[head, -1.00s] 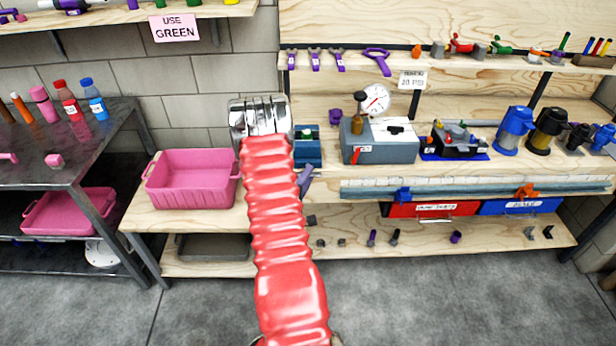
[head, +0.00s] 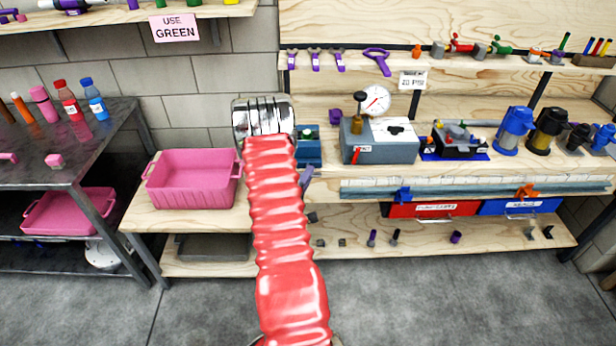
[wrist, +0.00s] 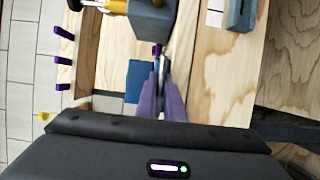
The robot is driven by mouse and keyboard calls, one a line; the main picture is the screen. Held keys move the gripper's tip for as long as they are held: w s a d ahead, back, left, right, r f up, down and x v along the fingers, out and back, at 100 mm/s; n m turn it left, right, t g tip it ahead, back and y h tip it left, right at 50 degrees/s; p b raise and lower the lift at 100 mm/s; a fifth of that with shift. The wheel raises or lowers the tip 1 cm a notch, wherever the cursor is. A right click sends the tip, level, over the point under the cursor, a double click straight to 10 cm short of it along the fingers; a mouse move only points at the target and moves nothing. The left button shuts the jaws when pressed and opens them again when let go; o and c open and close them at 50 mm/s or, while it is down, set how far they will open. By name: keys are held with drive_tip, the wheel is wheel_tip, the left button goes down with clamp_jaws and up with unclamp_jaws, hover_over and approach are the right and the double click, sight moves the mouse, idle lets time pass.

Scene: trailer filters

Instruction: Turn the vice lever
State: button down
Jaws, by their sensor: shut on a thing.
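The blue vice (head: 308,152) stands on the workbench, just right of my arm's silver wrist, which partly covers it. In the wrist view, a flat blue part (wrist: 138,82), likely of the vice, lies left of my fingers. Most of the lever is hidden by the fingers. In the head view, only a bit of a purple finger shows low beside my arm.
A grey box (head: 378,148) with a pressure gauge (head: 375,100) stands close to the right of the vice. A pink bin (head: 192,180) is on the bench to the left.

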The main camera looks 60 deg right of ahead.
drive_tip(key=shift+a+f, duration=0.1)
drive_tip(key=shift+a, duration=0.1)
drive_tip(key=shift+d, duration=0.1)
drive_tip(key=m+y, duration=0.2)
drive_tip(key=m, duration=0.2)
drive_tip(key=shift+s+m, duration=0.1)
drive_tip(key=shift+m, duration=0.2)
drive_tip(key=m+y, duration=0.1)
drive_tip(key=m, duration=0.1)
drive_tip(key=m+t+y, duration=0.1)
drive_tip(key=m, duration=0.1)
drive_tip(key=shift+d+t, duration=0.1)
drive_tip(key=shift+t, duration=0.2)
drive_tip(key=m+t+y, duration=0.1)
drive_tip(key=m+t, duration=0.1)
drive_tip(key=m, duration=0.1)
drive_tip(key=shift+s+m, duration=0.1)
drive_tip(key=shift+m, duration=0.2)
drive_tip(key=m+t+y, duration=0.1)
drive_tip(key=m+t, duration=0.1)
drive_tip(key=m, duration=0.1)
idle(0.6)
drive_tip(key=c, duration=1.9)
unclamp_jaws()
drive_tip(key=shift+y, duration=0.3)
